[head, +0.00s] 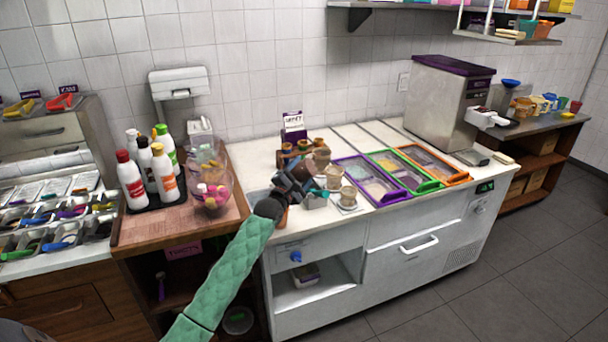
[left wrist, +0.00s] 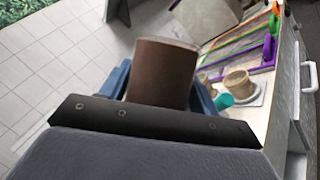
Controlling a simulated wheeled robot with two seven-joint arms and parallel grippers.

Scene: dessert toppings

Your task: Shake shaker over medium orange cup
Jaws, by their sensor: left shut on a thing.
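My left gripper (head: 305,178) is above the near left part of the white counter. In the left wrist view its blue fingers (left wrist: 160,88) are shut on a brown cylindrical shaker (left wrist: 163,72). The shaker also shows in the head view (head: 321,158), partly hidden by the gripper and tilted. A small orange patch (head: 283,218) shows just below my gripper at the counter's front edge. It may be the medium orange cup, but most of it is hidden and I cannot tell. My right gripper is not in view.
Beige cups (head: 348,198) stand on the counter right of my gripper. Purple, green and orange topping bins (head: 370,182) lie farther right. Sauce bottles (head: 132,180) and a clear bowl (head: 211,190) stand on the wooden counter at left. A rack with brown-topped containers (head: 302,146) is behind.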

